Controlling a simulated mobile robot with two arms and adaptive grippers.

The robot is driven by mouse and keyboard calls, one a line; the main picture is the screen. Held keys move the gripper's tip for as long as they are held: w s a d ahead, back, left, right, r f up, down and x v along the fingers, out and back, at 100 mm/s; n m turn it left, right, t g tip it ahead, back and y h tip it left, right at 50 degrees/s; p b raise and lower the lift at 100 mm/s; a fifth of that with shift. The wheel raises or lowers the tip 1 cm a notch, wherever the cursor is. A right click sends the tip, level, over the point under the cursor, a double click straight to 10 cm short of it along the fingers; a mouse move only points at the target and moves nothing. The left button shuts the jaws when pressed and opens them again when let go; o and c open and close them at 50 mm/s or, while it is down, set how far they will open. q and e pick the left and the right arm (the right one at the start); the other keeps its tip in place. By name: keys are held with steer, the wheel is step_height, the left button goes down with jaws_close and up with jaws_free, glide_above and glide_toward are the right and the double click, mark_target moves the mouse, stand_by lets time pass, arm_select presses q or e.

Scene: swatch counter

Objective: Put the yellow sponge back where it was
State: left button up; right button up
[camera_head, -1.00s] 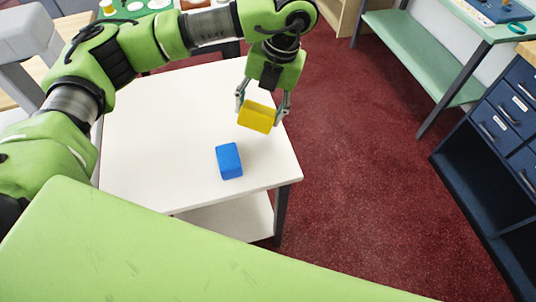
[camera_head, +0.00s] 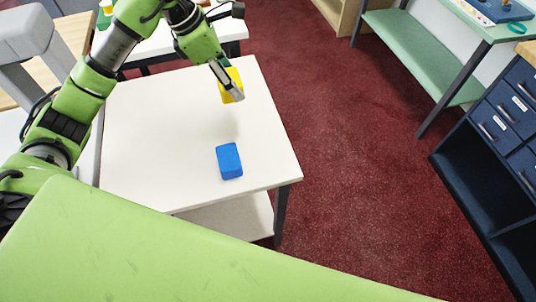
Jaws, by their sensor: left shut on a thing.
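The yellow sponge (camera_head: 235,84) is held in my left gripper (camera_head: 230,82), above the far right part of the white table (camera_head: 150,135). The gripper is shut on it, and one finger covers part of its face. The sponge looks tilted and appears to be clear of the tabletop. A blue block (camera_head: 229,161) lies on the table toward its near right side, apart from the sponge. My right gripper is not in view.
Another white table (camera_head: 160,42) with items on it stands behind. A green shelf bench (camera_head: 425,55) and a dark blue drawer cabinet (camera_head: 505,125) stand at the right. Red carpet (camera_head: 350,170) lies open between. The left and middle of the near white table are bare.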

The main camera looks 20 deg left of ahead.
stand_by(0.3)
arm_select(q)
steer(key=s+d+f+p, duration=0.1)
steer(key=s+d+f, duration=0.1)
steer(key=d, duration=0.1)
steer(key=s+d+f+p, duration=0.1)
steer(key=s+d+f, duration=0.2)
steer(key=d, duration=0.1)
steer(key=s+d+f+p, duration=0.1)
steer(key=s+d+f, duration=0.1)
steer(key=d+f, duration=0.1)
steer(key=shift+s+d+f+p, duration=0.15)
steer(key=shift+d+f+p, duration=0.05)
steer(key=shift+d+p, duration=0.15)
steer(key=f, duration=0.2)
steer(key=d+f+p, duration=0.1)
steer(key=shift+s, duration=0.4)
steer(key=shift+a+f, duration=0.1)
steer(key=shift+f, duration=0.45)
steer(key=o, duration=1)
steer(key=shift+w, duration=0.1)
steer(key=shift+o, duration=0.2)
